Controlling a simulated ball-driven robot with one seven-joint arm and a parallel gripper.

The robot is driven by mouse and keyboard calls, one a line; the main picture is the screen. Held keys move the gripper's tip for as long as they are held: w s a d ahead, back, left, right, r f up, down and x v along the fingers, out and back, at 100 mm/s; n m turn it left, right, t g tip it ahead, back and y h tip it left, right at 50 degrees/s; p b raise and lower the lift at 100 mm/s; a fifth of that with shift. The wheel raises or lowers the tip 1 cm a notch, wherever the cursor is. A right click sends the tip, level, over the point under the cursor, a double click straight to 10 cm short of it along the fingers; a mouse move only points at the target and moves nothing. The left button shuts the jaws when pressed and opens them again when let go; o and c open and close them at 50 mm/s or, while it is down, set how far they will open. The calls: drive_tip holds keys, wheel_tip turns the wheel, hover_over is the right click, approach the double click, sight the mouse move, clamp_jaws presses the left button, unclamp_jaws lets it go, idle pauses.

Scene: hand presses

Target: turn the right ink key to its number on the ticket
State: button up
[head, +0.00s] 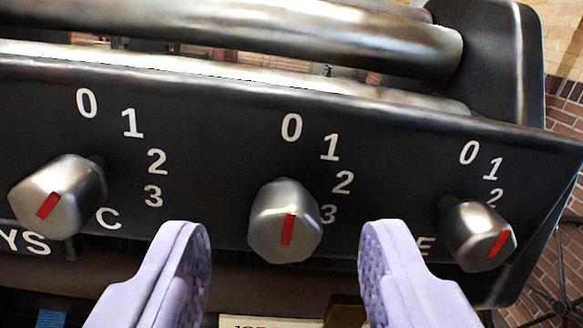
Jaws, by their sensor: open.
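The right ink key (470,232) is a metal knob with a red mark on a dark panel (230,115). Its mark slants from upper right to lower left. White numbers 0, 1 and 2 show above it; the 2 is partly covered by the knob and no 3 shows. My gripper (285,245) is open, its two lilac fingers spread at the bottom, left of the right key. The middle key (268,220) appears between the fingers; no contact shows. A cream paper (268,322) shows a sliver of lettering at the bottom edge, its numbers out of view.
The left key (75,185) stands on the same panel, with a slanted red mark. A metal roller (300,40) runs above the panel. The press's dark side frame (500,60) rises at the right, with brick floor (565,100) beyond.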

sight(284, 210)
drive_tip(key=shift+w, duration=1.4)
drive_tip(key=shift+c, duration=0.3)
clamp_jaws()
drive_tip(key=shift+r+m+p, duration=0.1)
drive_tip(key=shift+m+p, duration=0.2)
drive_tip(key=shift+p, duration=0.05)
drive_tip(key=m+p, duration=0.2)
drive_tip(key=shift+r+m+p, duration=0.1)
drive_tip(key=shift+m+p, duration=0.2)
drive_tip(key=shift+p, duration=0.1)
drive_tip(key=shift+m+p, duration=1.7)
drive_tip(key=shift+m, duration=0.5)
drive_tip(key=shift+f, duration=0.2)
